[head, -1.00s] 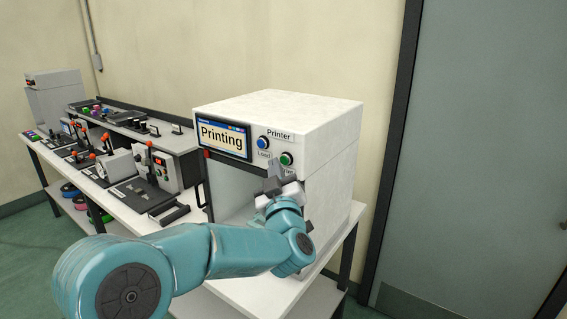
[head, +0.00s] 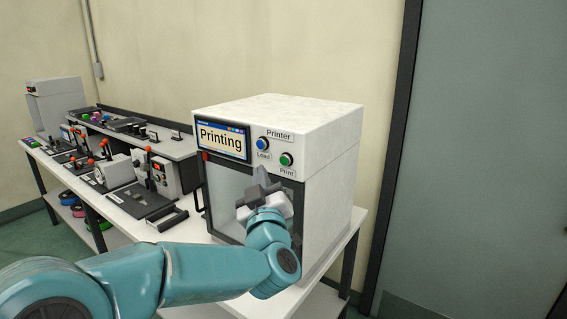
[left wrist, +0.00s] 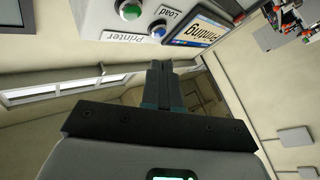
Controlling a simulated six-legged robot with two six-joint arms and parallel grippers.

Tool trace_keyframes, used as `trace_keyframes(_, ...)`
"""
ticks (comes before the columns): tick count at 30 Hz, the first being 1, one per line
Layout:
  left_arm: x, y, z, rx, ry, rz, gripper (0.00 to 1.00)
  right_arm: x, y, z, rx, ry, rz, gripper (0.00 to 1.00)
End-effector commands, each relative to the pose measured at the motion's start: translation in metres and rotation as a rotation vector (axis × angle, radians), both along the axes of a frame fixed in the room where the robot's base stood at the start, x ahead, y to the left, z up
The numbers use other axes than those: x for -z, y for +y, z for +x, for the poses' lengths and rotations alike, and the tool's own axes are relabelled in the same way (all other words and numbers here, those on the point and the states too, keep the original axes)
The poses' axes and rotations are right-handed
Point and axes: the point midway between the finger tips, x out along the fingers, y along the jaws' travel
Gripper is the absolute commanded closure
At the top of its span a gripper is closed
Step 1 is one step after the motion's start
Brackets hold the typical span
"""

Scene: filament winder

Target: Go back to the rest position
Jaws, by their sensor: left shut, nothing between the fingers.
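My left gripper (head: 258,180) is shut and empty, in front of the printer's lower front in the head view. It is below the printer's buttons and apart from them, as far as I can tell. In the left wrist view the shut fingers (left wrist: 162,82) point toward the printer (left wrist: 120,12), which appears upside down. The white printer (head: 325,160) stands on the table with "Printing" on its screen (head: 222,137). Its blue Load button (head: 262,144) and green Print button (head: 286,160) are both uncovered. My right gripper is not in view.
A white table (head: 120,238) runs along the wall to the left. It carries lever fixtures (head: 148,190) and other devices, with a black handle (head: 172,218) near the printer. Coloured spools (head: 78,208) lie on a lower shelf. A grey door (head: 475,150) stands at the right.

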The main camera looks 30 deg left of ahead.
Motion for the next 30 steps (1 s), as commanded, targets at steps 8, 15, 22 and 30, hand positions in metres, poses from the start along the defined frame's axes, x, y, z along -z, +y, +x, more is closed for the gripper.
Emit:
trace_keyframes(8,0.000,0.000,0.000,0.000,0.000,0.000,1.00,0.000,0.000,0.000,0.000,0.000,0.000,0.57)
trace_keyframes(15,0.000,0.001,0.000,-0.002,0.001,0.000,1.00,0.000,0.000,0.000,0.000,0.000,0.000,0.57)
trace_keyframes(22,0.092,0.004,0.027,-0.005,0.187,0.014,1.00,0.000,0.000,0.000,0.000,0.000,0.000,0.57)
trace_keyframes(30,0.311,-0.051,0.026,0.251,0.670,0.004,1.00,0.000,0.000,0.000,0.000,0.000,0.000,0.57)
